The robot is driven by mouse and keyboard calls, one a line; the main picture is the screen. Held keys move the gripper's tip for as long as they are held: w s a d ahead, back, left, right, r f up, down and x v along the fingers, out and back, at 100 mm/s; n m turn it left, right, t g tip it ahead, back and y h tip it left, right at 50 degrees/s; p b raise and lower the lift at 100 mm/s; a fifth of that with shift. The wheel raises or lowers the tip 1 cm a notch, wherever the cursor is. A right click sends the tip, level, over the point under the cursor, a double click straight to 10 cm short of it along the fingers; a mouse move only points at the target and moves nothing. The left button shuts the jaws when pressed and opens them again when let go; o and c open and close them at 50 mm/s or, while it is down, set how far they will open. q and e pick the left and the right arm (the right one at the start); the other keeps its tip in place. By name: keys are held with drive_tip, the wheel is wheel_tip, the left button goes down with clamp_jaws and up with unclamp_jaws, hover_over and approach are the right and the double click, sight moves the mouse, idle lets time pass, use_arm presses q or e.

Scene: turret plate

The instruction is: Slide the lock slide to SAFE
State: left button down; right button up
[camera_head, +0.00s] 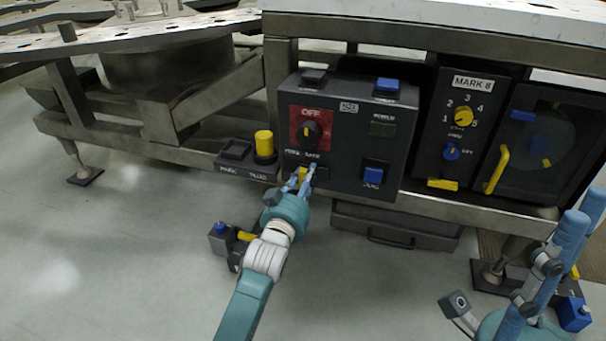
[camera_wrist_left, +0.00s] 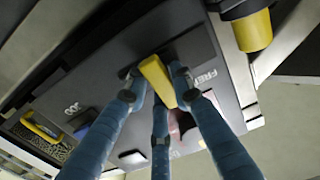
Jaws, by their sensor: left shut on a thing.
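The lock slide (camera_head: 302,175) is a yellow handle low on the left of the dark control panel, below the printed words FREE and SAFE. My left gripper (camera_head: 300,177) reaches up from below, its blue fingers shut around the handle. In the left wrist view the yellow handle (camera_wrist_left: 156,80) sits between the fingertips, beside the word FREE. The fingers hide part of the track, so I cannot tell the slide's exact position. My right gripper (camera_head: 560,250) is at the lower right, away from the panel; its opening is unclear.
A knob on a red OFF plate (camera_head: 301,114) sits just above the slide. A box with a yellow plug (camera_head: 264,144) stands close on the left. Blue buttons (camera_head: 373,176) are to the right.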

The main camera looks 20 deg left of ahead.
use_arm(q)
drive_tip(key=c, duration=1.9)
unclamp_jaws()
drive_tip(key=shift+d, duration=0.3)
drive_tip(key=o, duration=0.5)
drive_tip(key=shift+d, duration=0.15)
drive_tip(key=shift+c, duration=0.2)
drive_tip(key=s, duration=1.2)
drive_tip(key=shift+a, duration=0.3)
